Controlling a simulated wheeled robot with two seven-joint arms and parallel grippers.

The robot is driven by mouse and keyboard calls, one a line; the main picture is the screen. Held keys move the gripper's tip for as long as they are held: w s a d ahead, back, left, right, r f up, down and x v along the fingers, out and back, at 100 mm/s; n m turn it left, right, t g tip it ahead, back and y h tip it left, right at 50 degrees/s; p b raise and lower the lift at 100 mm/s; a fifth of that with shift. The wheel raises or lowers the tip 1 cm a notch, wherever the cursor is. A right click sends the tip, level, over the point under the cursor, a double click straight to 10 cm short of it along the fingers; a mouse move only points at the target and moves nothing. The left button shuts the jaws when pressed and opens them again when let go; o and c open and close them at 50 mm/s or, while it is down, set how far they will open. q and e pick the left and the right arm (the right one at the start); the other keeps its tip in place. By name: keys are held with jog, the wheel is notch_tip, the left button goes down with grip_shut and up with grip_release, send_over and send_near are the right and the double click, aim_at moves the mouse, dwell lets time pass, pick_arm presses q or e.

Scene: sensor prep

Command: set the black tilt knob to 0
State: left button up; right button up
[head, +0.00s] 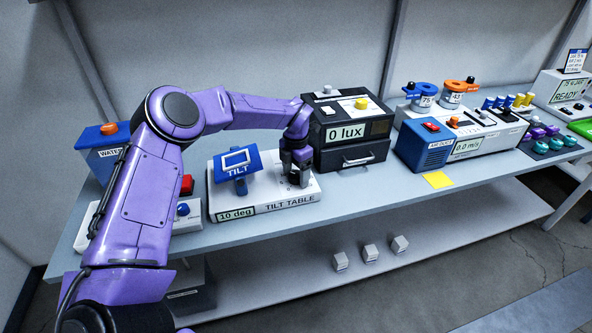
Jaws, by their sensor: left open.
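The tilt table (278,206) is a white box on the bench, labelled TILT TABLE, with a display (236,214) reading 10 deg. A blue plate (236,171) marked TILT stands tilted on its left part. My left gripper (298,180) points down over the right part of the tilt table, where the black tilt knob would be; the dark gripper hides the knob or blends with it. The left gripper is open. I cannot tell whether its fingers touch the knob. My right gripper is not in view.
A black box (350,157) reading 0 lux stands close to the right of the tilt table. A blue and white air duct unit (422,148) is further right. A red button (186,184) and blue knob (183,209) are at left. A yellow note (438,180) lies on the bench (370,190).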

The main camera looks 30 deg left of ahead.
pick_arm(q)
jog(key=c, duration=1)
jog(key=shift+c, duration=0.2)
